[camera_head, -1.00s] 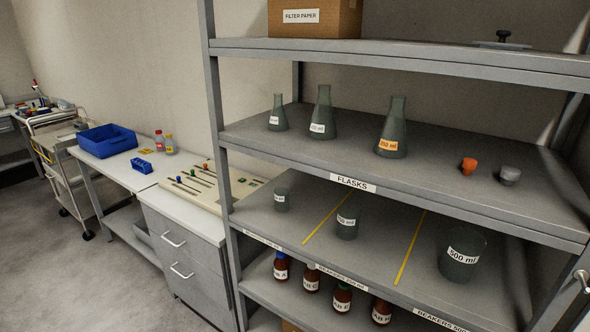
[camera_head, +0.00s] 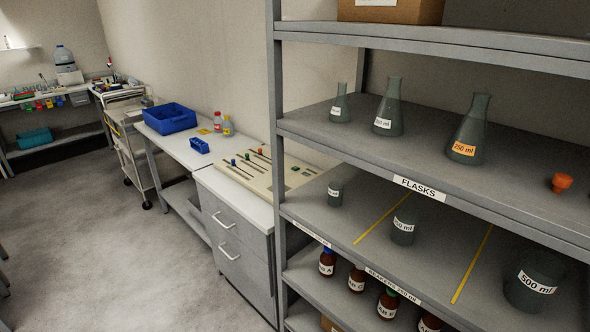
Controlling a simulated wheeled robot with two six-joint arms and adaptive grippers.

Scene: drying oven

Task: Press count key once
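No count key can be made out in the head view. A beige panel with slots and small coloured knobs (camera_head: 262,172) lies on the white-topped bench beside the shelf; its details are too small to read. Neither of my grippers is in view.
A grey shelf rack (camera_head: 330,135) with flasks, beakers and brown bottles fills the right side. A blue bin (camera_head: 170,119) and a small blue rack (camera_head: 199,146) stand on the bench. A trolley (camera_head: 128,150) stands farther left. The grey floor (camera_head: 90,250) at left is open.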

